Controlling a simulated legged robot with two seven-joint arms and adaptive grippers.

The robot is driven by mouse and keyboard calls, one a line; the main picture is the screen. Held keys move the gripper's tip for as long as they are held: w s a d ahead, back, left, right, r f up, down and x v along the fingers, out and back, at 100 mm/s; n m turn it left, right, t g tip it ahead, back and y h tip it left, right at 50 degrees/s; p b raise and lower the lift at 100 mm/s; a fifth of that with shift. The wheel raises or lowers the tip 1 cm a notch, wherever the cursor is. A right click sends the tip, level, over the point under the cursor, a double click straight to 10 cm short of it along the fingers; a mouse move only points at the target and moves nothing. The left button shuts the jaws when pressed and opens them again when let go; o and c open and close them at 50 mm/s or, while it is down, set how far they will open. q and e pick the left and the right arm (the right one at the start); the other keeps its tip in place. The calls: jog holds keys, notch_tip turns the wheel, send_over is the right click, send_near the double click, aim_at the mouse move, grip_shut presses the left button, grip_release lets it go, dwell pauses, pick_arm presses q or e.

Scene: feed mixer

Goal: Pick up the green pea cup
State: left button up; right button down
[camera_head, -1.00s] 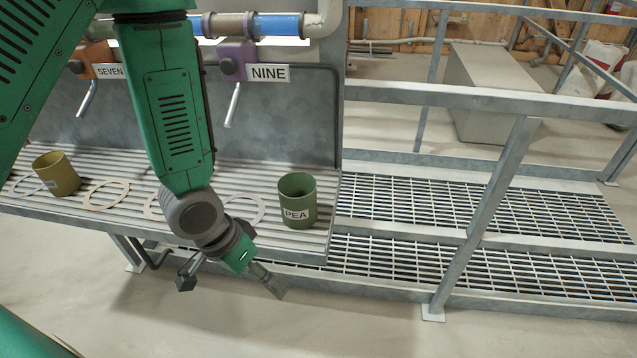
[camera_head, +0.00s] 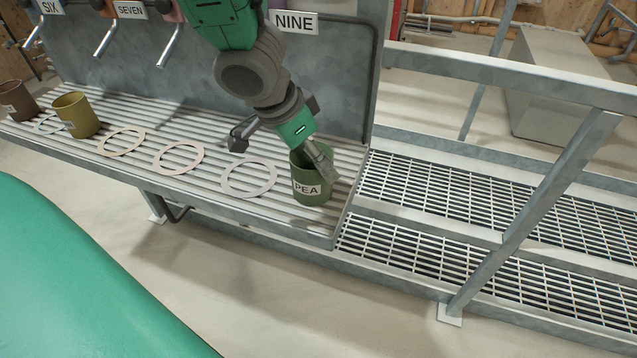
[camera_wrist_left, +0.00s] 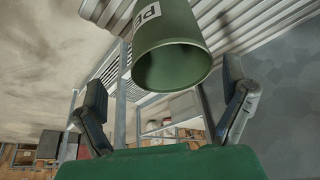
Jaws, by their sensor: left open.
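The green pea cup (camera_head: 308,186) stands upright on the right end of the ribbed shelf, its PEA label facing front. My left gripper (camera_head: 323,165) is at the cup's rim, with one finger showing in front of it in the head view; the other finger is hidden there. In the left wrist view the cup (camera_wrist_left: 172,62) sits ahead between the two spread fingers of the gripper (camera_wrist_left: 165,100), its open mouth toward the camera. The gripper is open, with gaps visible on both sides of the cup. My right gripper is not in view.
The ribbed shelf (camera_head: 215,205) holds several flat rings, one (camera_head: 250,178) just left of the cup. An olive cup (camera_head: 76,115) and a brown cup (camera_head: 17,100) stand farther left. Levers hang above. A metal railing (camera_head: 545,190) and grating (camera_head: 440,205) lie right.

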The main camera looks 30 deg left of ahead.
aim_at(310, 188)
pick_arm(q)
jog(key=shift+a+f, duration=0.35)
jog(key=shift+f, duration=0.1)
jog(key=f+b, duration=0.1)
jog(key=w+f+b, duration=0.1)
jog(key=f, duration=0.1)
jog(key=f+b, duration=0.1)
jog(key=shift+w+a+f, duration=0.25)
jog(key=shift+a+f, duration=0.05)
jog(key=shift+a, duration=0.05)
jog(key=shift+w+d+f+b, duration=0.15)
jog(key=shift+d+b, duration=0.15)
jog(key=shift+b, duration=0.05)
jog(key=shift+d+r, duration=0.25)
jog(key=shift+d, duration=0.2)
jog(key=c, duration=1.1)
jog(key=shift+a+f, duration=0.15)
jog(key=shift+a, duration=0.3)
jog(key=shift+c, duration=0.4)
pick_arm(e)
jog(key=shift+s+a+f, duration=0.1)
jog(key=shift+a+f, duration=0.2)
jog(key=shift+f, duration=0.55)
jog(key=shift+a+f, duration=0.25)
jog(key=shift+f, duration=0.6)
